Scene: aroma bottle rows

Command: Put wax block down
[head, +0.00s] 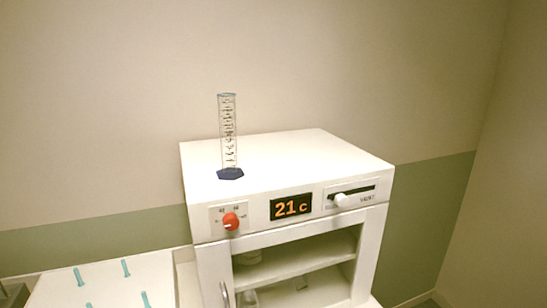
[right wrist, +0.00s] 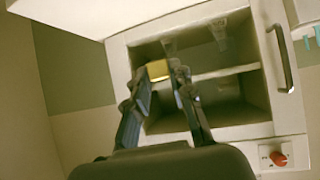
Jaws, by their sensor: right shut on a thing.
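The wax block is a small yellow block (right wrist: 157,70) in the right wrist view. My right gripper (right wrist: 160,75) is shut on it and holds it at the fingertips. Block and fingertips appear against the open front of a white heating cabinet (right wrist: 118,55); I cannot tell how far inside they are. In the head view the cabinet (head: 300,152) shows a 21 c display (head: 291,207), a red knob (head: 231,221) and shelves (head: 300,260) inside. Neither my right gripper nor the block is discernible in the head view. My left gripper is not in view.
A graduated cylinder (head: 228,140) with a dark blue base stands on the cabinet top. A white surface with several teal sticks (head: 126,268) lies at the lower left.

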